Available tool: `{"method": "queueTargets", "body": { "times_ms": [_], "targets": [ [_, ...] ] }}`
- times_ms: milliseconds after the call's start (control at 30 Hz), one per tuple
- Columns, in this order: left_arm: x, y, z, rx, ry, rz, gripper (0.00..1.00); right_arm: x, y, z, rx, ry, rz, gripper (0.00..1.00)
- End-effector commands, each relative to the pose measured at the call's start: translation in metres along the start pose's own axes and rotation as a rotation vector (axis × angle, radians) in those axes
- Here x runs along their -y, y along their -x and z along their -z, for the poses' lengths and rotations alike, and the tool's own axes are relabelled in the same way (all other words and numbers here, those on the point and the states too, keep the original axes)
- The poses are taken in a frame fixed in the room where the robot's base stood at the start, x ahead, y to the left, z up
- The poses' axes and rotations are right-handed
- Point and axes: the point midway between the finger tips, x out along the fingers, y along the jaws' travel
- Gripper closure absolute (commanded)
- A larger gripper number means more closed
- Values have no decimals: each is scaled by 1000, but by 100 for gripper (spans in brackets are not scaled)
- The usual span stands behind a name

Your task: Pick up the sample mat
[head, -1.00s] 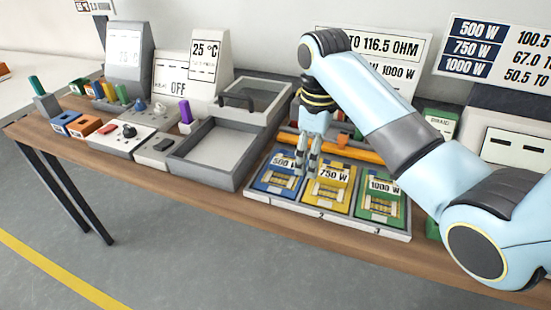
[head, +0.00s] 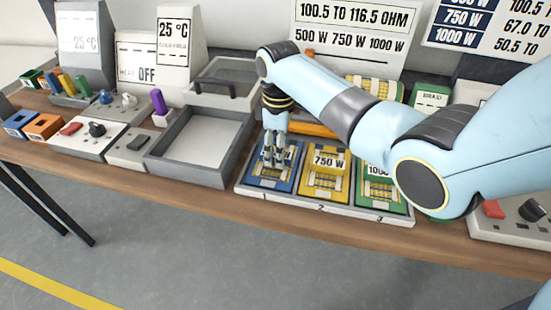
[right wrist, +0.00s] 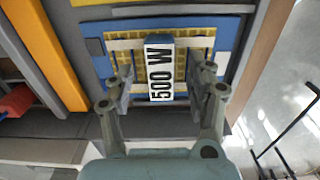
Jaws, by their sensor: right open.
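The 500 W mat is a yellow mesh piece on a blue plate (head: 256,183), at the left of a row of three in a light tray (head: 310,207). It also fills the middle of the right wrist view, where the yellow mesh (right wrist: 134,60) carries a white upright 500 W label (right wrist: 160,75). My right gripper (head: 273,163) is over this blue plate, pointing down, and partly hides its label. In the right wrist view its open fingers (right wrist: 160,84) stand on either side of the label, with nothing held. Whether the fingertips touch the mat cannot be told. My left gripper is not in view.
The yellow 750 W plate (head: 322,189) and green 1000 W plate (head: 379,197) lie to the right. A grey open bin (head: 222,172) stands close on the left. An orange bar (head: 315,129) runs behind. My right arm covers the area behind the green plate.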

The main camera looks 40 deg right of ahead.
Motion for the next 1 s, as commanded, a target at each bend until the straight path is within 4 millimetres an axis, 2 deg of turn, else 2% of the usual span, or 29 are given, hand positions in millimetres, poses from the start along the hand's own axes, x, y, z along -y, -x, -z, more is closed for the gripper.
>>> {"method": "queueTargets", "body": {
  "times_ms": [33, 133, 367, 533, 800, 1000],
  "targets": [
    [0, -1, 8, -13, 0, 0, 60, 1, -7, 0, 1, 0, 1, 44],
    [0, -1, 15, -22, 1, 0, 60, 1, -14, 0, 0, 1, 0, 44],
    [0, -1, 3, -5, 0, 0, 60, 1, -16, 0, 0, 0, 0, 44],
    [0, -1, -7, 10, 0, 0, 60, 1, -16, 0, 0, 0, 0, 66],
    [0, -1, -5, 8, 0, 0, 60, 1, -15, -1, 0, 0, 0, 100],
    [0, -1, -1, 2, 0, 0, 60, 0, -15, 0, 0, 0, 0, 100]
  ]
}}
